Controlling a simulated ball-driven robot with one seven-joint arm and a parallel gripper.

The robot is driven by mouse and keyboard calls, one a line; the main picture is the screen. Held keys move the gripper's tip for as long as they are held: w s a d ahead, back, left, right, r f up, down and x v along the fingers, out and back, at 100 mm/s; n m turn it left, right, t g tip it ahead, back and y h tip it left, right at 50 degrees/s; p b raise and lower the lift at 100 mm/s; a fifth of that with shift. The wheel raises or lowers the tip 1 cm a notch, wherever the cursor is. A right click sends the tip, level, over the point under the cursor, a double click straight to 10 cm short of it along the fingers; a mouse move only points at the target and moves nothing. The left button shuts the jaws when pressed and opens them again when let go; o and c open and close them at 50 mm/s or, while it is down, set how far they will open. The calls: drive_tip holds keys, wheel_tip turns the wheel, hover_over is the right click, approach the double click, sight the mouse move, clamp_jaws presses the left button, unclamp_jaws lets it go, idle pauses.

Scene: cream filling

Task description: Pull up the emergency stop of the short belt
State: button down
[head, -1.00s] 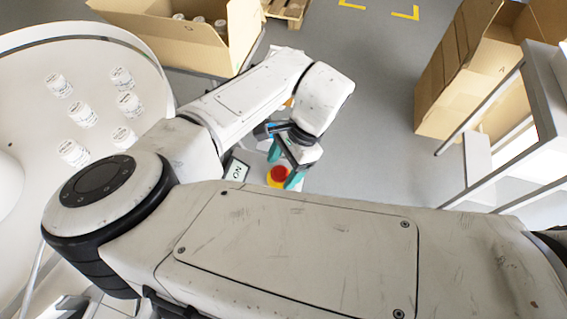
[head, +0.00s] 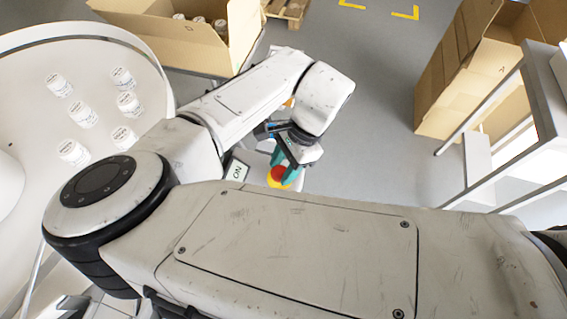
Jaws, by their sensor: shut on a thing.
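The emergency stop (head: 279,175) is a red mushroom button on a yellow base. It sits beside a small "ON" sign (head: 237,171), on a pale box mostly hidden by my arm. My gripper (head: 283,168) has teal fingers and is at the button, shut on its red head, with one finger on each side. The fingertips partly cover the button, and the lower part of the base is hidden behind my arm. Whether the button is raised or pressed cannot be told from this angle.
A round white table (head: 95,35) at left carries several white jars (head: 83,113). Cardboard boxes stand at the top left (head: 180,45) and right (head: 445,90). A grey metal rack (head: 500,85) stands at right. The grey floor (head: 380,110) between is clear.

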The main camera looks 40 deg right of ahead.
wheel_tip(320, 180, up, 2)
drive_tip(key=shift+r+p, duration=0.1)
drive_tip(key=shift+p, duration=0.85)
drive_tip(key=c, duration=0.6)
unclamp_jaws()
drive_tip(key=shift+o, duration=0.2)
drive_tip(key=b+v, duration=0.1)
drive_tip(key=v, duration=0.9)
drive_tip(key=shift+d+r, duration=0.2)
drive_tip(key=shift+r, duration=0.05)
